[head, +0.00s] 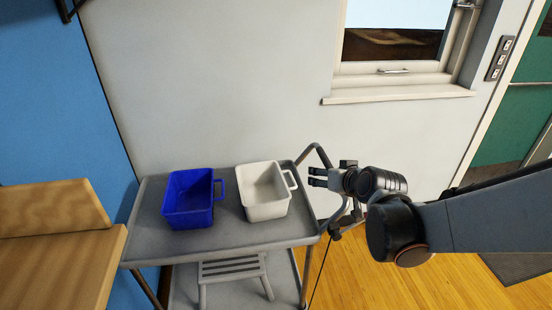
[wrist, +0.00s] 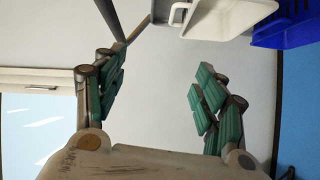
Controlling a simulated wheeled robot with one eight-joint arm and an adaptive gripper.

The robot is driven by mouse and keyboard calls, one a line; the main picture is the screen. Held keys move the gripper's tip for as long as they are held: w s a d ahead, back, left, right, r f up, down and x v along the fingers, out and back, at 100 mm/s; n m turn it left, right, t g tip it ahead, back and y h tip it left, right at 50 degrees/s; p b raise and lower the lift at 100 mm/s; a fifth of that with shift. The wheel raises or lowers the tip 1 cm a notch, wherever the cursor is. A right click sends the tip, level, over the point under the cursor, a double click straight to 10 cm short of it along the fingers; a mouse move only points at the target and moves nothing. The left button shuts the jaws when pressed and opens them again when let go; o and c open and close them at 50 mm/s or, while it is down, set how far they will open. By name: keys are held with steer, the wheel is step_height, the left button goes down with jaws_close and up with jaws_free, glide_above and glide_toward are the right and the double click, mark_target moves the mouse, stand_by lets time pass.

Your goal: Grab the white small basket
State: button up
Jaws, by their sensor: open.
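The white small basket (head: 264,194) stands upright on the right part of a grey cart's top, with a loop handle on its right side. It also shows at the top of the wrist view (wrist: 228,14), partly cut off by the frame edge. My gripper (head: 314,177) is just right of the basket in the head view, pointing left, apart from its handle. In the wrist view its green-padded fingers (wrist: 162,88) are spread wide with nothing between them.
A blue basket (head: 190,200) stands left of the white one on the grey cart (head: 238,236). The cart's tubular handle rail (head: 325,160) rises by my gripper. A wall and window (head: 395,40) are behind; a wooden piece (head: 60,250) is at left.

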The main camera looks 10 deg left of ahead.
steer(key=t+y+b, duration=0.1)
steer(key=t+y, duration=0.1)
glide_toward(293, 188)
steer(key=w+a, duration=0.1)
steer(key=w, duration=0.1)
steer(key=x, duration=0.3)
steer(key=b+x, duration=0.1)
steer(key=x, duration=0.3)
steer(key=shift+w+a+r, duration=0.1)
steer(key=shift+w, duration=0.3)
steer(key=shift+b+x, duration=1.15)
steer(key=shift+x, duration=1.7)
steer(key=shift+r, duration=0.25)
steer(key=c, duration=1.5)
steer(key=shift+o, duration=0.2)
steer(key=shift+r, duration=0.1)
